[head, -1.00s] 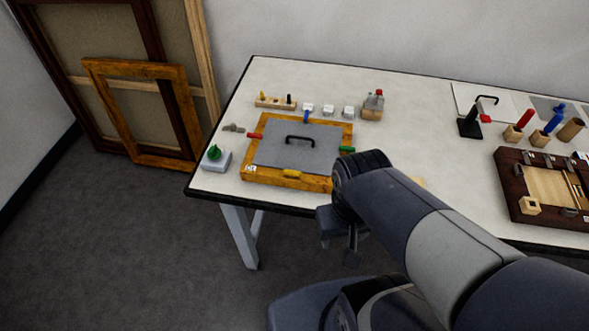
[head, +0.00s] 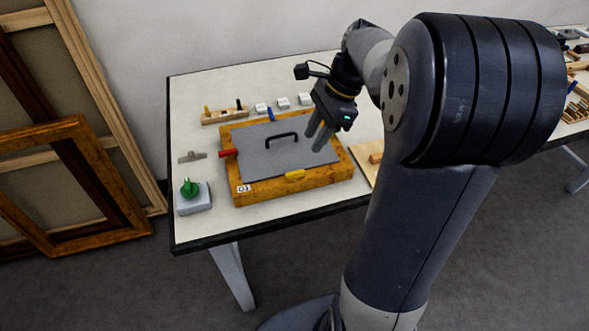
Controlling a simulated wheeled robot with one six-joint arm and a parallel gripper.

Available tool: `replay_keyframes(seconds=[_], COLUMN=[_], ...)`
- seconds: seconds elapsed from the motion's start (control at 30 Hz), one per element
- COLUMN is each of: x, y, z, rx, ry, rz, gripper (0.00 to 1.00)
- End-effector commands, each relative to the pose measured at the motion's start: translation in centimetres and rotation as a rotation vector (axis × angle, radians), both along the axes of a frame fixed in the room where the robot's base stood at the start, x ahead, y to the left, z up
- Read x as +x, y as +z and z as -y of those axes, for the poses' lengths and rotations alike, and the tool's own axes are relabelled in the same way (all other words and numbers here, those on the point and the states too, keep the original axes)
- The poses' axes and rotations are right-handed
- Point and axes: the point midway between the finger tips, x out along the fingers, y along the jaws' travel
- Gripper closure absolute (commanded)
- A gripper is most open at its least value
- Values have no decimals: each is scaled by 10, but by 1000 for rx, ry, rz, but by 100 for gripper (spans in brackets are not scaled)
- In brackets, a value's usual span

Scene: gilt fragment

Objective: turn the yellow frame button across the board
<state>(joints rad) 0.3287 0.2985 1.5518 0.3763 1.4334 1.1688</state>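The yellow frame button (head: 295,174) sits at the front edge of the wooden frame (head: 240,191). It lies roughly along the line between the frame and the grey board (head: 262,160), which has a black handle (head: 282,139). The red button (head: 228,153) is on the left side and the blue button (head: 270,115) is at the back. The green button is hidden behind my gripper. My gripper (head: 315,143) points down over the right part of the board, behind and right of the yellow button and apart from it. Its two fingers look close together; any gap is unclear.
A grey box with a green knob (head: 190,190) stands left of the frame. A wooden rack (head: 225,115) and small white blocks (head: 283,102) lie behind it. A light wooden piece (head: 366,165) lies to the right. My arm covers the table's right part.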

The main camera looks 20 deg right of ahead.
Motion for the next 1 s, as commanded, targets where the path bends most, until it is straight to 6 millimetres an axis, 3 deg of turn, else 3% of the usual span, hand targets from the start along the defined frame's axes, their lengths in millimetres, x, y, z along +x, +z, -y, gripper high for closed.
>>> replay_keyframes(seconds=[0.5,0.7,1.0], x=[-1,-1,-1], y=[-81,-92,-93], z=[-34,-39,-39], rx=[-1,-1,-2], ry=[7,5,5], rz=[-3,1,1], gripper=[67,67,71])
